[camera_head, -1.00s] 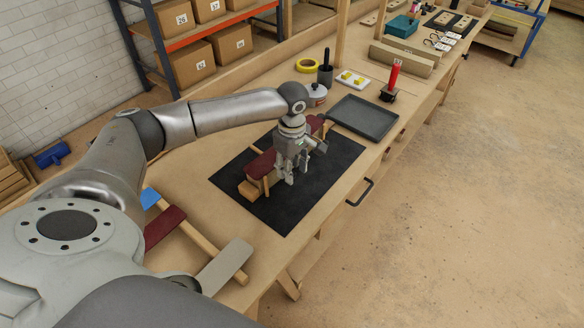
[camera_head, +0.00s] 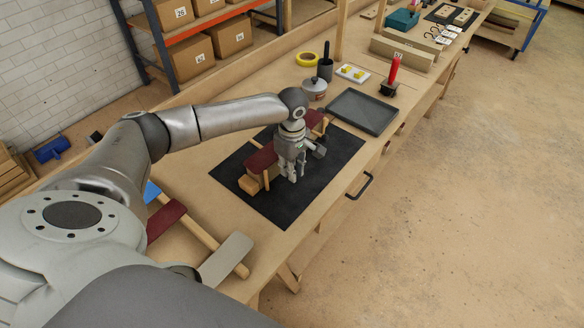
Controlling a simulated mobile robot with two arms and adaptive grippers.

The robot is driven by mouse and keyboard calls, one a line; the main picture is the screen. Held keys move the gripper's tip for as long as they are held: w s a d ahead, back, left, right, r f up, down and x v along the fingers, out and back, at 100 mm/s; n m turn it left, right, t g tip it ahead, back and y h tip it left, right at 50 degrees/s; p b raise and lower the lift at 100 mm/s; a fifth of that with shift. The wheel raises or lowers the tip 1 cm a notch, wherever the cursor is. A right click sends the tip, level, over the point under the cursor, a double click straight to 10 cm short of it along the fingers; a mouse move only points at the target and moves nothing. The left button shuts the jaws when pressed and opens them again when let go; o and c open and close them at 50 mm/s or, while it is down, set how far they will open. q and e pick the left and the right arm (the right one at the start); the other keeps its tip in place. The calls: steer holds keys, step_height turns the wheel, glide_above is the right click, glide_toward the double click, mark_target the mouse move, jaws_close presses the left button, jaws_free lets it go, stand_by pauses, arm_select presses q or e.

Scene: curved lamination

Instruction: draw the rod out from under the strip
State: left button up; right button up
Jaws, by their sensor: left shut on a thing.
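A dark red strip (camera_head: 261,158) lies along a pale wooden form (camera_head: 249,184) on the black mat (camera_head: 232,184). Pale rods lie across it: one at the near end (camera_head: 266,181), one at the far end (camera_head: 325,125). My left gripper (camera_head: 293,177) is at the front side of the strip, between these two rods, pointing down. It is shut on what seems to be a rod, mostly hidden by the fingers. The gripper and wrist also hide the strip's middle. My right gripper is out of view.
Behind the mat lie a grey tray (camera_head: 363,112), a lidded pot (camera_head: 314,90), a dark cup (camera_head: 325,70) and a red-handled tool (camera_head: 394,70). Nearer are another red strip (camera_head: 166,221), a long pale bar (camera_head: 203,232) and a grey piece (camera_head: 228,258). The mat's front part is bare.

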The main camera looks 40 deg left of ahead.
arm_select(q)
steer(key=shift+s+d+r+p, duration=0.15)
steer(key=shift+d+p, duration=0.8)
steer(key=shift+d, duration=0.55)
steer(key=shift+d, duration=0.1)
steer(key=shift+s+d+p, duration=0.15)
steer(key=shift+d+p, duration=0.7)
steer(key=shift+s+d, duration=0.1)
steer(key=shift+d, duration=0.4)
